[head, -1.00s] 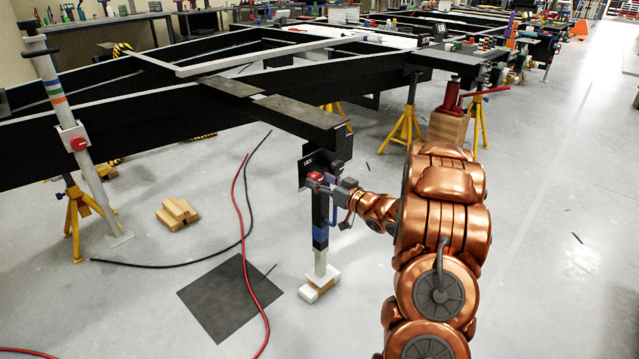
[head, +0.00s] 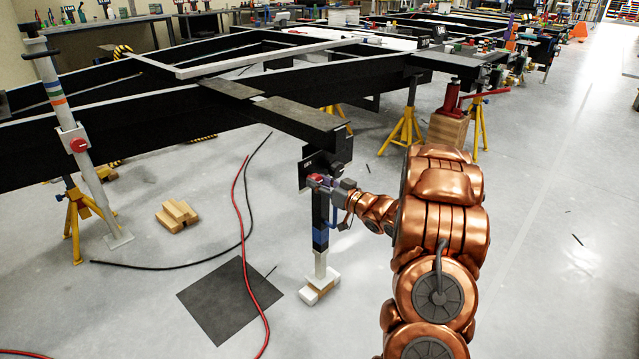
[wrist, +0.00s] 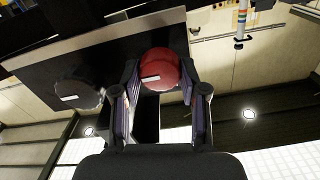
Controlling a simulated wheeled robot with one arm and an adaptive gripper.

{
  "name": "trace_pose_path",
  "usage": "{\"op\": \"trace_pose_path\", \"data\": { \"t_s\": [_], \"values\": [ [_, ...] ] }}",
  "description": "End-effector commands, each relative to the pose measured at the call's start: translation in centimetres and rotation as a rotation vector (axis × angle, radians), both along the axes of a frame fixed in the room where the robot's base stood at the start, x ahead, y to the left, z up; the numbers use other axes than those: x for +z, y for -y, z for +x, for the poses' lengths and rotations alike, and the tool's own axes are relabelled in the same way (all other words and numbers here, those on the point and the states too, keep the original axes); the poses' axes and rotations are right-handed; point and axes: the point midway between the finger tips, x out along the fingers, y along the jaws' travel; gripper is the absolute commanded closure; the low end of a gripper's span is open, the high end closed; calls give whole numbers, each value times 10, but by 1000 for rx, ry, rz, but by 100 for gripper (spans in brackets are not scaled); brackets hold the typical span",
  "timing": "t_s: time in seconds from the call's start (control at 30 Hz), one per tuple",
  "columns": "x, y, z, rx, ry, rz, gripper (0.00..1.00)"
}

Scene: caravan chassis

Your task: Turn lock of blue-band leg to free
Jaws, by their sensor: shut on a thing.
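The blue-band leg (head: 320,237) stands upright under the near end of the black chassis beam, its foot on a white-and-wood block (head: 320,287). Its red lock knob (wrist: 160,70) is near the top of the leg, and the lock also shows in the head view (head: 316,180). My gripper (wrist: 160,85) has its two purple-padded fingers on either side of the red knob and is shut on it. A white mark on the knob lies nearly level in the wrist view. In the head view my gripper partly hides the leg's upper part.
A dark round knob (wrist: 82,95) with a white mark sits left of the red one. Another leg with coloured bands (head: 85,165) stands at the left. A red cable (head: 240,220), a dark mat (head: 230,300) and wood blocks (head: 177,214) lie on the floor.

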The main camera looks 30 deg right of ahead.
Motion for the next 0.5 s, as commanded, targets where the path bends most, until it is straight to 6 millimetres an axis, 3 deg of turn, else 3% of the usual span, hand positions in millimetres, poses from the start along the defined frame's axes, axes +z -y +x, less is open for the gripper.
{"op": "trace_pose_path", "data": {
  "t_s": [0.27,0.5],
  "values": [
    [0,0,0,0,9,-38,92],
    [-1,-1,0,1,41,-171,92]
  ]
}}
